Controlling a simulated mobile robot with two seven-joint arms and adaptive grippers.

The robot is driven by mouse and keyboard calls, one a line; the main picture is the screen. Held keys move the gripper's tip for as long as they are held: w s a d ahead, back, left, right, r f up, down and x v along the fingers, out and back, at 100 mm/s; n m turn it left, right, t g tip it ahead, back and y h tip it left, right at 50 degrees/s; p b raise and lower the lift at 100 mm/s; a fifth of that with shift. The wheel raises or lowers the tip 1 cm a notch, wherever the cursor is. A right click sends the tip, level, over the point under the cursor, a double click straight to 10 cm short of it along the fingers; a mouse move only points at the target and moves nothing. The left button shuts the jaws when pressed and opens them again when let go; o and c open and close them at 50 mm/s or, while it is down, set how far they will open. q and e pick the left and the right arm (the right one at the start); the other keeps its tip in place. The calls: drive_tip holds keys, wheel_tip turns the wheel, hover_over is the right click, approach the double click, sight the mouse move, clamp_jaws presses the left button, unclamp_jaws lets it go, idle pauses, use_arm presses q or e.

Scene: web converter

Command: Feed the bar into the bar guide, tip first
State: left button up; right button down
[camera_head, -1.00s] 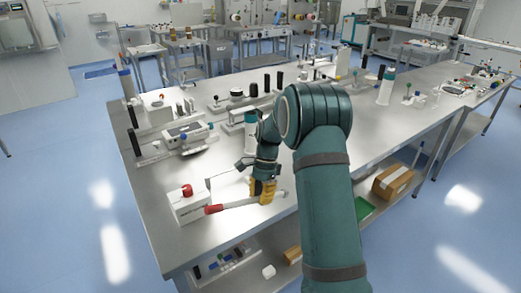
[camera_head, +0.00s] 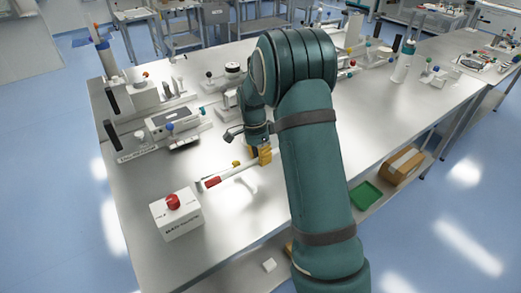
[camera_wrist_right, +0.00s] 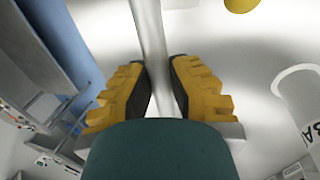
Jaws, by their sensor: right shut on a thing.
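The bar (camera_head: 238,171) is a pale rod with a red end (camera_head: 212,182) pointing left in the head view. My right gripper (camera_head: 264,156) is shut on the bar near its right part and holds it near the table top. In the right wrist view the bar (camera_wrist_right: 151,40) runs between the yellow fingers (camera_wrist_right: 160,90). A white rounded part (camera_wrist_right: 298,105) with lettering starting "BA" shows at the right there; I cannot tell if it is the bar guide. In the head view I cannot pick out the guide clearly. My left gripper is not in view.
A white box with a red button (camera_head: 173,203) stands at the table's front left. A grey device (camera_head: 172,122) and other fixtures stand behind. The steel table (camera_head: 235,218) is bare in front of the bar.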

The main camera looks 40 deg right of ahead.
drive_tip(key=shift+r, duration=0.1)
idle(0.3)
drive_tip(key=shift+p, duration=0.3)
drive_tip(key=shift+w+b+x, duration=0.2)
drive_tip(key=shift+b+x, duration=0.35)
drive_tip(key=shift+x, duration=0.4)
drive_tip(key=shift+w+b+x, duration=0.2)
drive_tip(key=shift+b+x, duration=0.35)
drive_tip(key=shift+x, duration=0.35)
drive_tip(key=shift+w+b+x, duration=0.2)
drive_tip(key=shift+b+x, duration=0.35)
drive_tip(key=shift+x, duration=0.4)
drive_tip(key=shift+w+a, duration=0.15)
drive_tip(key=shift+a, duration=0.45)
drive_tip(key=shift+a+p, duration=0.4)
drive_tip(key=shift+a, duration=0.45)
drive_tip(key=shift+w+a+f+p, duration=0.1)
drive_tip(key=shift+w+a+p, duration=0.15)
drive_tip(key=shift+a, duration=1.15)
drive_tip(key=shift+w+a+f+p, duration=0.1)
drive_tip(key=shift+a+p, duration=0.3)
drive_tip(key=shift+a, duration=0.95)
drive_tip(key=shift+w+a+p, duration=0.2)
drive_tip(key=shift+a+p, duration=0.1)
drive_tip(key=shift+a, duration=1.4)
